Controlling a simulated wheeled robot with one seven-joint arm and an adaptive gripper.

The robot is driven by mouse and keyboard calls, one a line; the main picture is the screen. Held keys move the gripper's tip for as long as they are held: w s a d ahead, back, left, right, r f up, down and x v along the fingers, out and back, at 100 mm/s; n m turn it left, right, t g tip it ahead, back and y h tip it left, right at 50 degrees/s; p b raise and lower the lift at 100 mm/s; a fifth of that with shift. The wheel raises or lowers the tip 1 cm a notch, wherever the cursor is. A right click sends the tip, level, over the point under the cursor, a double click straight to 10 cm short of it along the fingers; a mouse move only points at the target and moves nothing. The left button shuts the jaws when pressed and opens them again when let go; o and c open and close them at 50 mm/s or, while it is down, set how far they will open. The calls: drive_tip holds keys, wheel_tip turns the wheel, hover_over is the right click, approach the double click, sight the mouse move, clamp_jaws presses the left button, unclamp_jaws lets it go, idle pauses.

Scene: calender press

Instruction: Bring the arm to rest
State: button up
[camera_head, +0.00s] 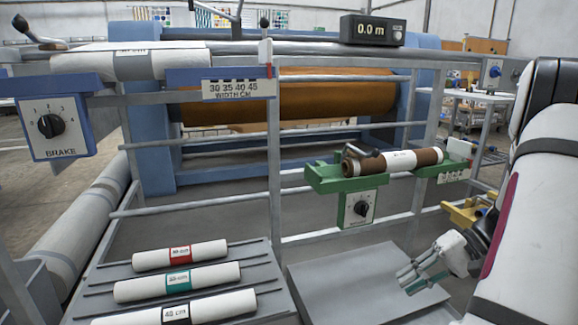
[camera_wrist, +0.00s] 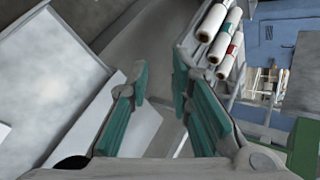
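My arm (camera_head: 535,190) reaches in from the right edge of the head view. My gripper (camera_head: 412,277) hangs at its end, above the right part of a sloped grey panel, and touches nothing that I can see. In the wrist view my gripper (camera_wrist: 160,88) shows its two teal-padded fingers spread apart, with nothing between them. The space between the fingers shows only grey surfaces behind.
Three labelled white rolls (camera_head: 180,255) lie on a grey rack (camera_head: 260,270). A brown core (camera_head: 400,162) rests in a green cradle (camera_head: 330,177) beyond my gripper. Grey rails (camera_head: 273,140) cross in front of the blue press (camera_head: 150,135). A brake dial box (camera_head: 52,125) is at left.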

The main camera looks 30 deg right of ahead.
drive_tip(key=w+a+r+n+g+h, duration=0.1)
drive_tip(key=a+r+n+g, duration=0.15)
drive_tip(key=a+r, duration=0.55)
drive_tip(key=a+r+n+g+h, duration=0.2)
drive_tip(key=a+r+g, duration=0.15)
drive_tip(key=a, duration=0.85)
drive_tip(key=s+a+r+n+h, duration=0.35)
drive_tip(key=s+a+h, duration=0.25)
drive_tip(key=s+a, duration=0.7)
wheel_tip(320, 180, up, 33)
drive_tip(key=s+d+n+t+p, duration=0.1)
drive_tip(key=t+p, duration=0.4)
drive_tip(key=p, duration=2.7)
drive_tip(key=shift+s+d+r, duration=0.15)
drive_tip(key=shift+s+d, duration=0.05)
drive_tip(key=shift+d, duration=0.25)
